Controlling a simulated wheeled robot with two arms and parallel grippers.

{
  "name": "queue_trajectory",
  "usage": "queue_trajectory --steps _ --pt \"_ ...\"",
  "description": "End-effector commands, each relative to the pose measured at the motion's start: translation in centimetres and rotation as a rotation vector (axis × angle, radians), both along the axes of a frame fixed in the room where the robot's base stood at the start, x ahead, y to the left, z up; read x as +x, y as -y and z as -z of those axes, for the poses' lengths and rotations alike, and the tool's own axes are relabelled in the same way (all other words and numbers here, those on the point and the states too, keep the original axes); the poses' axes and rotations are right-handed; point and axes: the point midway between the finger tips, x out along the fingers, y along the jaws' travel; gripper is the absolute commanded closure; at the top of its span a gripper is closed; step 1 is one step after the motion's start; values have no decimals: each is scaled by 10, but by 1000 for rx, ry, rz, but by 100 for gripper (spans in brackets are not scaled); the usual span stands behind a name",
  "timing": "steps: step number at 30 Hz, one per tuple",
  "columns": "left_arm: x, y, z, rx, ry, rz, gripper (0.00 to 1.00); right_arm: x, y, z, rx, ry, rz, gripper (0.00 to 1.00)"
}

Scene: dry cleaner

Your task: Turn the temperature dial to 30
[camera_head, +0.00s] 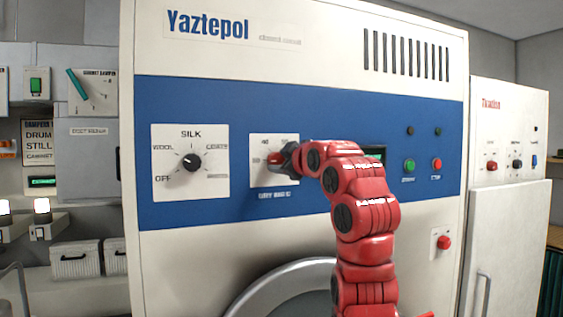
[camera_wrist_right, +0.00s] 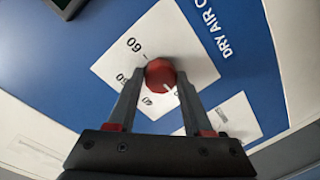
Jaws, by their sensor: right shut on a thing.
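The temperature dial is a red round knob (camera_head: 274,158) on a white plate (camera_head: 260,178) in the blue panel of the large machine. My right gripper (camera_head: 284,159) reaches it from the right in the head view and covers part of the plate. In the right wrist view, the knob (camera_wrist_right: 160,74) sits between the two fingertips of the right gripper (camera_wrist_right: 160,80), which is shut on it. A 60 mark shows above left of the knob. A small pale mark shows at the knob's lower right edge; I cannot tell which number it points to. My left gripper is not in view.
A black selector knob (camera_head: 192,162) on the SILK plate is left of the dial. Green (camera_head: 409,166) and red (camera_head: 436,164) buttons are right of my arm. Another red button (camera_head: 443,242) is lower right. A round door rim (camera_head: 270,288) lies below.

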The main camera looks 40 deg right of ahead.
Motion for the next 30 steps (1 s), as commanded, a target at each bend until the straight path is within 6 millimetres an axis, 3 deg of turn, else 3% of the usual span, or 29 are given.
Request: queue_trajectory --steps 1,5,17,23,28,30 --pt "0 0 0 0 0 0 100 0 0 0 -1 0 -1 44" --pt "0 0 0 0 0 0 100 0 0 0 0 0 0 21" --pt "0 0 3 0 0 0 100 -7 -1 0 0 3 1 19" --pt "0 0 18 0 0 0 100 -44 -8 -2 -3 8 3 19" --pt "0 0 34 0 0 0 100 -91 -17 -3 -3 5 4 19" --pt "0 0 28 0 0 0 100 -109 -20 -10 -3 7 3 19"
